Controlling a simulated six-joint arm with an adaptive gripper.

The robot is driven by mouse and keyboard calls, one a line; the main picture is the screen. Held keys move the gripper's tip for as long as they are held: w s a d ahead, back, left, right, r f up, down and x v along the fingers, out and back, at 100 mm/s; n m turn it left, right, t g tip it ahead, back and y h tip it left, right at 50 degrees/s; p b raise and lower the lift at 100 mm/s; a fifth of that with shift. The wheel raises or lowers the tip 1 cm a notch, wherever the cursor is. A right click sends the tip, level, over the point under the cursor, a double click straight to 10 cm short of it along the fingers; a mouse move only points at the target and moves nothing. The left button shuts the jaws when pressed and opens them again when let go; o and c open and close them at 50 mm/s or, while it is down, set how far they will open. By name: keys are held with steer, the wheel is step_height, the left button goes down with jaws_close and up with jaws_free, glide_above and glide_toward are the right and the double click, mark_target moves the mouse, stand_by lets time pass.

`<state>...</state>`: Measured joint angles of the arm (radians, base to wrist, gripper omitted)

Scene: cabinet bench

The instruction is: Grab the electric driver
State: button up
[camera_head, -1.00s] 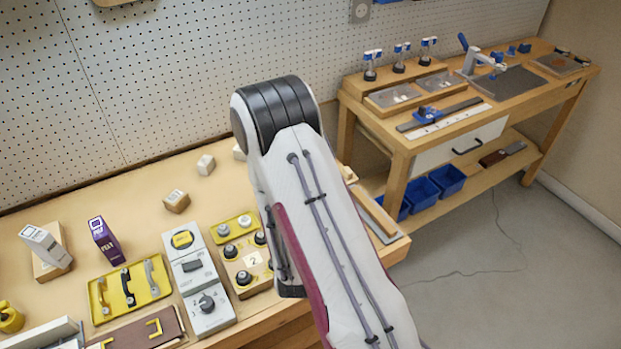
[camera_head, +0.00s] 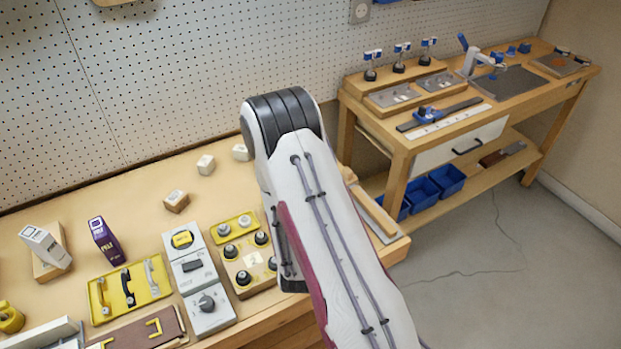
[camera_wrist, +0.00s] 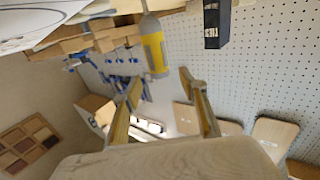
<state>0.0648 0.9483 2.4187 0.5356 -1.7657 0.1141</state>
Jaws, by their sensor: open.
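A grey and yellow cylindrical tool, which looks like the electric driver (camera_wrist: 154,50), shows at the top middle of the wrist view. Its lower end is close to the gap between my fingertips. My gripper (camera_wrist: 160,80) is open, with one finger on each side of that gap and nothing held. I cannot tell how far the tool is from the fingers in depth. In the head view my arm hides the gripper, and I cannot make out the driver there.
Small blocks (camera_head: 206,165) lie near the pegboard (camera_head: 200,70). A second bench (camera_head: 398,140) stands at right.

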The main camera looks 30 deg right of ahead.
steer(key=shift+x, duration=2.5)
jaws_close()
